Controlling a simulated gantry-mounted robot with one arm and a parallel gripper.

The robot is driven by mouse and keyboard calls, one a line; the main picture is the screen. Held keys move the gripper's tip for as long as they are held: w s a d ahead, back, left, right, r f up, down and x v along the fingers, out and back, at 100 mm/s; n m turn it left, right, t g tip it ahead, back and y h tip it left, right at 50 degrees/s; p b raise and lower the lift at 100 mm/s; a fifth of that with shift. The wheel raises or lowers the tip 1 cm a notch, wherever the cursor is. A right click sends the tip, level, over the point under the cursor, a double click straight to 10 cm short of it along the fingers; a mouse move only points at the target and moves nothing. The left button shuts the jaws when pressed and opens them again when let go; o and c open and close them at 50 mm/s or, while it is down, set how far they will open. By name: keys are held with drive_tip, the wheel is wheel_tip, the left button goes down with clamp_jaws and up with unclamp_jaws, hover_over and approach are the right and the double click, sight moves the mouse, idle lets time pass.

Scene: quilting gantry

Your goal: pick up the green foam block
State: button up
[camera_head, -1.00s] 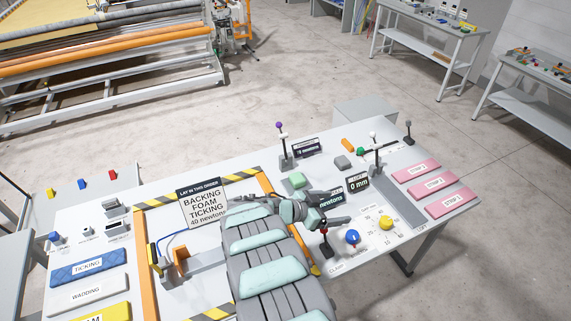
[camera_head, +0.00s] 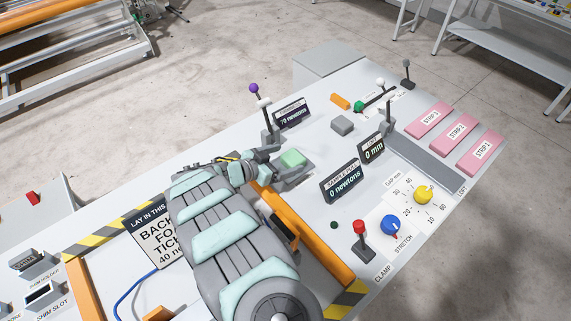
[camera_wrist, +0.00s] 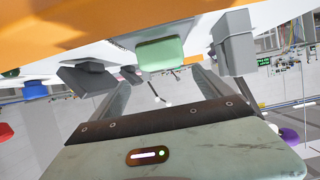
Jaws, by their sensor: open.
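The green foam block (camera_head: 292,159) sits on a low grey pad (camera_head: 296,172) on the white table, just behind the orange frame bar. My gripper (camera_head: 270,163) is close to the left side of the block, low over the table. In the wrist view the block (camera_wrist: 160,54) is ahead of my jaws, near the upper middle. My two fingers (camera_wrist: 160,82) stand apart there, with nothing held between them. I cannot tell the exact gap between the fingertips and the block.
A purple-knobbed lever (camera_head: 267,118) stands behind the block. The "SAMPLE PULL" display (camera_head: 342,181) stands to its right, with a grey block (camera_head: 342,124) farther back. The orange bar (camera_head: 322,250) runs beside my arm. Pink strips (camera_head: 455,132) lie far right.

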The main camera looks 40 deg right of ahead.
sight(297, 154)
drive_tip(key=x, duration=0.2)
drive_tip(key=b+x, duration=0.1)
drive_tip(key=x, duration=0.1)
drive_tip(key=b+x, duration=0.1)
drive_tip(key=x, duration=0.2)
drive_tip(key=shift+w+a+f, duration=0.1)
drive_tip(key=shift+w+f, duration=0.2)
drive_tip(key=shift+d, duration=0.4)
drive_tip(key=c, duration=1.5)
drive_tip(key=shift+r, duration=0.1)
drive_tip(key=shift+r+p, duration=2.9)
drive_tip(key=shift+r, duration=7.05)
